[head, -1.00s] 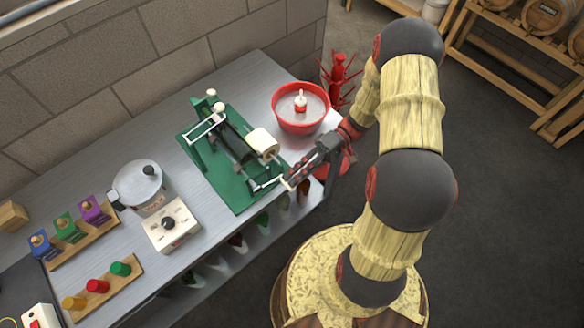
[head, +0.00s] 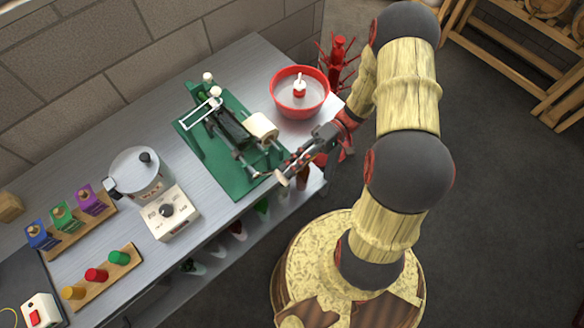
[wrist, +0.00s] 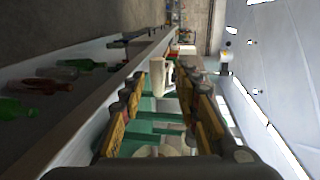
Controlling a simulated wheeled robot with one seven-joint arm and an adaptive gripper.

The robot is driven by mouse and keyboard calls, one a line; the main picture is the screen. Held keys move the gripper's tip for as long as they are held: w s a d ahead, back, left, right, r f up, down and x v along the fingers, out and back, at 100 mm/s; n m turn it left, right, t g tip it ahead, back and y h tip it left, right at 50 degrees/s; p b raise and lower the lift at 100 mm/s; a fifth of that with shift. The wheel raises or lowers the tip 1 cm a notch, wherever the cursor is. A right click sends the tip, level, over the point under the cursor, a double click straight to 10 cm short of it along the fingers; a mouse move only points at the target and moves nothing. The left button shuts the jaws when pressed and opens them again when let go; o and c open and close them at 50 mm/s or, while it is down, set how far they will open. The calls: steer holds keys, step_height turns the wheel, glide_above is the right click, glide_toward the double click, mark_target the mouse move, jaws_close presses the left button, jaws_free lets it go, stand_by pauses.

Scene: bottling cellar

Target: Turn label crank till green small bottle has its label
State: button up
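The green labelling machine (head: 204,158) stands on the steel bench, with a cream label roll (head: 262,126) at its right side. A dark cylinder (head: 232,130) lies in the machine; I cannot tell whether it is the green small bottle, and no label on it can be made out. The crank's pale knob (head: 282,180) is at the bench's front edge. My gripper (head: 288,172) is at this knob. In the wrist view my gripper's (wrist: 160,78) fingers stand apart, with a pale rounded thing between their tips; I cannot tell whether it touches them.
A red basin (head: 300,112) sits at the bench's right end, near my arm, with a red rack (head: 338,62) behind it. A pot (head: 136,172), a dial box (head: 172,212) and coloured stoppers stand to the left. Bottles (wrist: 40,86) lie on the shelf below.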

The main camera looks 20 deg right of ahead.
steer(key=v, duration=1.2)
stand_by(0.3)
